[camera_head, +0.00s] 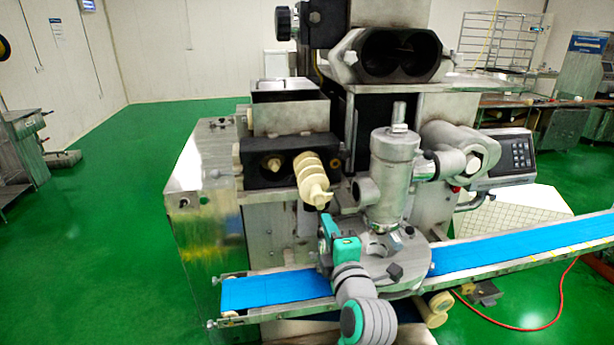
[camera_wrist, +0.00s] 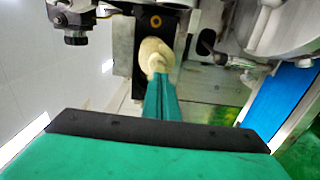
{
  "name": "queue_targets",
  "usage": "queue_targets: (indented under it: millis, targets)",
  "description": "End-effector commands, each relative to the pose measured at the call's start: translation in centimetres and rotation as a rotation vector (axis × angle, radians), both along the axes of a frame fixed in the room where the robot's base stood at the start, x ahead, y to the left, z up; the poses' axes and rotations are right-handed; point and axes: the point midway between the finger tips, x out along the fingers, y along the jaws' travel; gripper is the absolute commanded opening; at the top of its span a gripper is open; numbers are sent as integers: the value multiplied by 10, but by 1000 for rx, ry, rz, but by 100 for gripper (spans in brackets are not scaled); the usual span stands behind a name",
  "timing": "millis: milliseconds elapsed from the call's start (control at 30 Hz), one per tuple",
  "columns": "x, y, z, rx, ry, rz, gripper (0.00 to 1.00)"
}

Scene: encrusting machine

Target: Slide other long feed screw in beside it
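A cream long feed screw (camera_head: 311,176) with thick spiral flights sticks out in front of the dark block (camera_head: 257,178) on the machine. It also shows in the wrist view (camera_wrist: 151,52). My gripper (camera_head: 327,222) is at its near, thin end, and the teal fingers (camera_wrist: 162,88) are closed together on that end. The screw's far end meets the block's right side; how deep it sits is hidden. To its left, a round opening (camera_head: 273,164) in the block shows a small cream part inside; I cannot tell whether it is the other screw.
A vertical metal cylinder unit (camera_head: 394,175) stands close to the right of my gripper. A blue conveyor belt (camera_head: 275,290) runs below. A twin-bore metal housing (camera_head: 397,52) sits higher up. Green floor at the left is free.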

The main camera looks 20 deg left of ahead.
Motion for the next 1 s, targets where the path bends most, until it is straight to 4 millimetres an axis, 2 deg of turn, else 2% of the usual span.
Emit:
queue_targets:
  millis: [1000]
  targets:
    - [51,35,-1,-2,2,1,0]
